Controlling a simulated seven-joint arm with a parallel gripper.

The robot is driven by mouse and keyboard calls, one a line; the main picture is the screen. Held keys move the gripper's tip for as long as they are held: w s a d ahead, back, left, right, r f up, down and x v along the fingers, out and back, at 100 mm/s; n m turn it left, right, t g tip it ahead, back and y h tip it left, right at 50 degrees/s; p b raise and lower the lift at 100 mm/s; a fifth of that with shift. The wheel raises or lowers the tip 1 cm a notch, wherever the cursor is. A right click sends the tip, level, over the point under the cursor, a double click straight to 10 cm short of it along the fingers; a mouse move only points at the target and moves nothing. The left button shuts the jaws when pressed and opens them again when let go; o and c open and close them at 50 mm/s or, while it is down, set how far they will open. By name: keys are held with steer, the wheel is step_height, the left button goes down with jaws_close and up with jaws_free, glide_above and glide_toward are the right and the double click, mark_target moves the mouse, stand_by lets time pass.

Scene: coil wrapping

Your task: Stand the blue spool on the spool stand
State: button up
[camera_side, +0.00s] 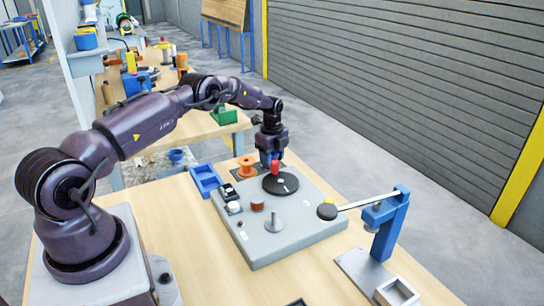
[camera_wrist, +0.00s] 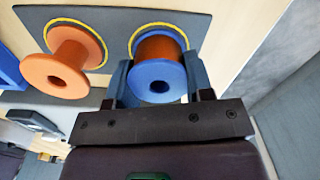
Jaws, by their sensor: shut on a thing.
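The blue spool (camera_wrist: 157,82), wound with copper-brown wire, is between the two fingers of my gripper (camera_wrist: 156,79), which is shut on it. The spool stand (camera_wrist: 118,22) is a dark flat plate with two yellow rings. In the wrist view, the blue spool lies over the right ring; whether it touches the plate cannot be told. An orange spool (camera_wrist: 68,65) stands at the left ring. In the side view, my gripper (camera_side: 269,157) is low at the far edge of the grey machine base, beside the orange spool (camera_side: 246,167); the red handle partly hides it.
The grey base (camera_side: 295,235) carries a black disc (camera_side: 287,186) with a red handle (camera_side: 275,168), a copper-brown coil (camera_side: 257,202) and a grey post (camera_side: 274,224). A blue tray (camera_side: 205,180) lies left. A blue bracket (camera_side: 386,225) holds an arm at right.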

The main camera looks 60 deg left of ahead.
steer(key=o, duration=0.9)
steer(key=shift+r, duration=0.1)
step_height(320, 180, up, 12)
steer(key=s+d+r+n+t, duration=0.1)
steer(key=d+r+n, duration=0.1)
steer(key=d+r, duration=0.4)
steer(key=s+d+r+n, duration=0.15)
steer(key=d+r, duration=0.25)
steer(key=r, duration=0.4)
steer(key=s+d+r+n+t, duration=0.2)
steer(key=s+d+r+n, duration=0.25)
steer(key=s+d, duration=0.3)
steer(key=s+d+r+n+t, duration=0.1)
steer(key=s+d+r+n, duration=0.2)
steer(key=s+d+r, duration=0.4)
steer(key=s+d+f+n, duration=0.1)
steer(key=s, duration=0.3)
steer(key=s+d+f+n+t, duration=0.1)
steer(key=s+d+f, duration=0.1)
steer(key=s, duration=0.2)
steer(key=s+d+f+n, duration=0.1)
steer(key=s+n, duration=0.1)
steer(key=s, duration=0.2)
steer(key=shift+s+d+f+t, duration=0.15)
steer(key=shift+s+d+t, duration=0.1)
steer(key=shift+s+t, duration=0.1)
